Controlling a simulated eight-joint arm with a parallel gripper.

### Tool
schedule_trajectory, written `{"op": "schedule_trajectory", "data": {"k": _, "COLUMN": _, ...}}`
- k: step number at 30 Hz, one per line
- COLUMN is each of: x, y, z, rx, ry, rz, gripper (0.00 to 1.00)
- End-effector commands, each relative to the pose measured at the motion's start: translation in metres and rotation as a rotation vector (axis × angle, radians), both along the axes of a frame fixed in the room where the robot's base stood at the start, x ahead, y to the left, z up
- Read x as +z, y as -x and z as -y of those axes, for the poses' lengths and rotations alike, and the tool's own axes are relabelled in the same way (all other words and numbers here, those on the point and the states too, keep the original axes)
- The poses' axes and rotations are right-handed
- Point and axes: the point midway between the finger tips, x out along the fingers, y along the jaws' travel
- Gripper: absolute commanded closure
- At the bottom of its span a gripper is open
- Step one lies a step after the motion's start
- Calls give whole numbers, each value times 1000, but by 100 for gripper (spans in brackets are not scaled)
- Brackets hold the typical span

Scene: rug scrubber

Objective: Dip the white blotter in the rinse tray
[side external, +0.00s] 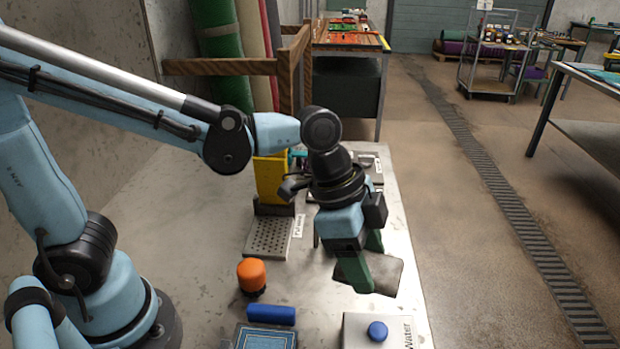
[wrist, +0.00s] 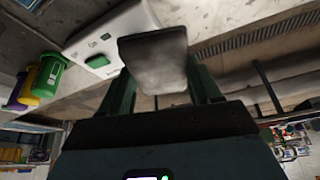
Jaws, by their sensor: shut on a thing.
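My gripper (side external: 364,266) has green fingers shut on a grey-white, smudged pad (side external: 384,275), which looks like the white blotter. It holds the pad above the right part of the pale worktop. In the wrist view the pad (wrist: 155,62) sits between the fingers (wrist: 163,90) and extends beyond them. A white box marked "Water" (side external: 358,331) with a blue knob stands at the front right, nearer the camera than the pad. I cannot tell whether this is the rinse tray; its lower part is cut off by the frame.
A perforated plate (side external: 269,238) with a yellow upright (side external: 270,180) stands left of my gripper. An orange-topped knob (side external: 252,275), a blue roll (side external: 271,314) and a blue patterned rug piece (side external: 265,338) lie at the front. The worktop's right edge is close to the pad.

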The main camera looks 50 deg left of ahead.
Motion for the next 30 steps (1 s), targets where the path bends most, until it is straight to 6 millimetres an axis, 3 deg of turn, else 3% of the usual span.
{"op": "schedule_trajectory", "data": {"k": 8, "x": 0, "y": -58, "z": -30, "rx": -339, "ry": 1, "rz": -2, "gripper": 64}}
{"op": "schedule_trajectory", "data": {"k": 18, "x": -12, "y": -119, "z": -89, "rx": -816, "ry": 2, "rz": -2, "gripper": 64}}
{"op": "schedule_trajectory", "data": {"k": 24, "x": -23, "y": -144, "z": -129, "rx": -1073, "ry": 2, "rz": -3, "gripper": 64}}
{"op": "schedule_trajectory", "data": {"k": 30, "x": -32, "y": -154, "z": -156, "rx": -1233, "ry": 1, "rz": -2, "gripper": 64}}
